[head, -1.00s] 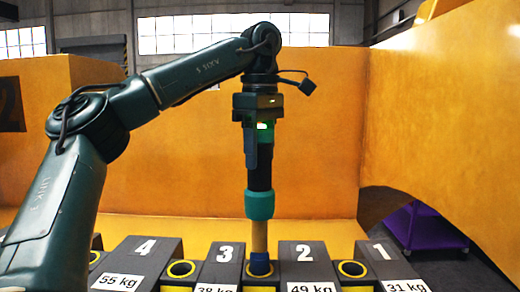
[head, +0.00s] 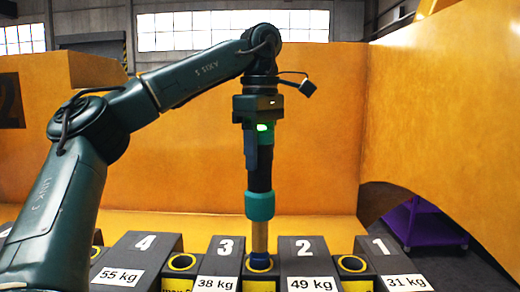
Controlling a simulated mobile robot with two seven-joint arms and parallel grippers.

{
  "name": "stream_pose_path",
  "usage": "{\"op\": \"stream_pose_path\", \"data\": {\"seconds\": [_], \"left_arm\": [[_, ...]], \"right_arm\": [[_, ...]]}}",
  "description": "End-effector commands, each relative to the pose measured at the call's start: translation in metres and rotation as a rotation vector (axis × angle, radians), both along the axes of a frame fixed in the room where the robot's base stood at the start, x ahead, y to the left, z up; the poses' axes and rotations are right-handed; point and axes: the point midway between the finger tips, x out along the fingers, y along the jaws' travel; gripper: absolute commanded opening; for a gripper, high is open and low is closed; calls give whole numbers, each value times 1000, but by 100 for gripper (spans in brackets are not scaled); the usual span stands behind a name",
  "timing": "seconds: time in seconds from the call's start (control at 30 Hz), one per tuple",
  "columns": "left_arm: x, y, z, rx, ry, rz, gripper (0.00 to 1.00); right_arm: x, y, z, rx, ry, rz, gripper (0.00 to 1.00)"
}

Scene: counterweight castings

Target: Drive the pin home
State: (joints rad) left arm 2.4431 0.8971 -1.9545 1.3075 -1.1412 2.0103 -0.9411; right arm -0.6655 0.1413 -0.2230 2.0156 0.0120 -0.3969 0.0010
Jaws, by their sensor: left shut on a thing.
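My left gripper (head: 259,162) points straight down and is shut on the upright pin. The pin has a black grip, a teal collar (head: 260,206) and a tan shaft (head: 260,236) with a blue lower end. Its blue end stands at the yellow-ringed hole (head: 259,264) between the blocks marked 3 and 2. How deep the end sits in the hole is hard to tell. Block 3 (head: 226,247) has a 38 kg label and block 2 (head: 304,247) has a 49 kg label. My right gripper is not in view.
Block 4 (head: 145,244), labelled 55 kg, stands to the left, and block 1 (head: 382,247), labelled 31 kg, to the right. Other yellow-ringed holes (head: 182,262) lie between the blocks. Orange-yellow walls (head: 320,130) rise behind. A purple cart (head: 425,224) stands at the right.

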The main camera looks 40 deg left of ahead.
Motion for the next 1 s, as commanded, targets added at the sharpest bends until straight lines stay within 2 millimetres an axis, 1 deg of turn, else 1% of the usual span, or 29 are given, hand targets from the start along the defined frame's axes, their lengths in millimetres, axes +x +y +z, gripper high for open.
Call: {"op": "stream_pose_path", "data": {"seconds": [0.13,0.53,1.0], "left_arm": [[0,0,-4,-1,0,0,0],[0,0,-4,-1,-2,1,0],[0,0,-14,0,-1,0,0]], "right_arm": [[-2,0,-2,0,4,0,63],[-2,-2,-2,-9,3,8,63],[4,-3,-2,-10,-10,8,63]]}}
